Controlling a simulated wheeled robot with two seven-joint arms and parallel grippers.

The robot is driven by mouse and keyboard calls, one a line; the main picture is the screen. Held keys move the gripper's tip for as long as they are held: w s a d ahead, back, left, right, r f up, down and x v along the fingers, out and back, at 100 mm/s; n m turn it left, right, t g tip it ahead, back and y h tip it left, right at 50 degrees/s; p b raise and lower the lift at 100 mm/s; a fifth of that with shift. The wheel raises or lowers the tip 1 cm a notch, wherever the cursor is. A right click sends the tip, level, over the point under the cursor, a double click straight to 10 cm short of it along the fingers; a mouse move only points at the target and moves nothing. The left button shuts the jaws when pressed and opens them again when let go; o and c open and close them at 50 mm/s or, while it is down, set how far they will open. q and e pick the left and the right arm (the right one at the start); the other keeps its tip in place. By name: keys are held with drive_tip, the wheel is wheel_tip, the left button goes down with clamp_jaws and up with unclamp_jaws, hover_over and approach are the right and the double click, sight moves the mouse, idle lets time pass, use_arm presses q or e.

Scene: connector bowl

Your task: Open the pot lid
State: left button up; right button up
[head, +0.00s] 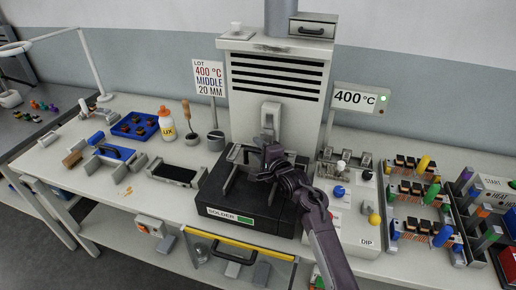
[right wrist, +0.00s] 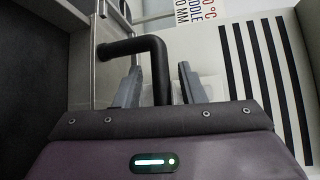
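The solder pot (head: 252,208) is a black box with a SOLDER label, standing below the vented hood. In the right wrist view a black bent handle (right wrist: 158,58) passes between the two grey fingers of my right gripper (right wrist: 160,82). A gap shows between the handle and the fingers, so the gripper looks open around it. In the head view my right gripper (head: 249,166) is over the top of the pot, and its wrist hides part of the pot's top. The lid's outline is hard to make out there. My left gripper is not in view.
The hood (head: 275,75) stands behind the pot. To the left are a dark tray (head: 176,173), a flux bottle (head: 167,123) and a blue tray (head: 134,125). To the right are the dip panel (head: 345,225) and racks of coils (head: 418,190).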

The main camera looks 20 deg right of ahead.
clamp_jaws()
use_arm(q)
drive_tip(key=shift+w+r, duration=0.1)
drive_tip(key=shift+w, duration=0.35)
